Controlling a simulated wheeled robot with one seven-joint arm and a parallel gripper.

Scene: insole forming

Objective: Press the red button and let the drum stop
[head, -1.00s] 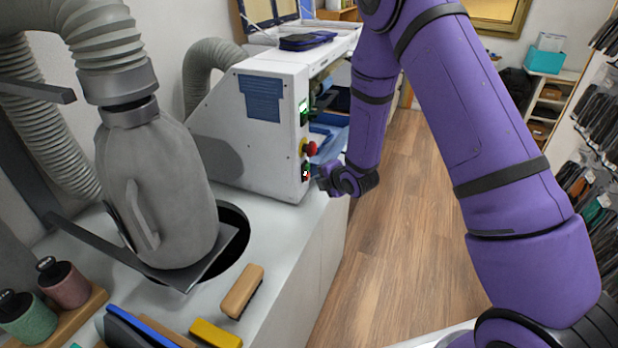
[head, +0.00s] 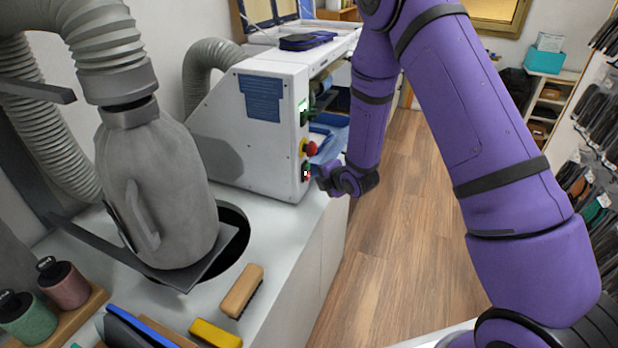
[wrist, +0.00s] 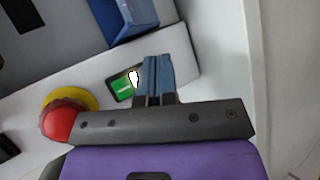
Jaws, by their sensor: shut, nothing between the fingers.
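The white machine (head: 250,130) stands on the bench with controls on its narrow end face. A red mushroom button (head: 309,148) on a yellow collar sits there; it also shows in the wrist view (wrist: 60,122), left of the fingers. Below it in the head view is a small switch (head: 307,172) with green and red parts. In the wrist view its green part with a white mark (wrist: 123,86) shows beside the fingertips. My gripper (head: 318,176) is shut and empty, its fingertips (wrist: 154,68) at this switch. I cannot tell whether they touch it. No drum is clearly visible.
A brush (head: 242,291), a yellow block (head: 215,334) and thread spools (head: 62,284) lie in front. The wooden floor (head: 400,240) right of the bench is clear.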

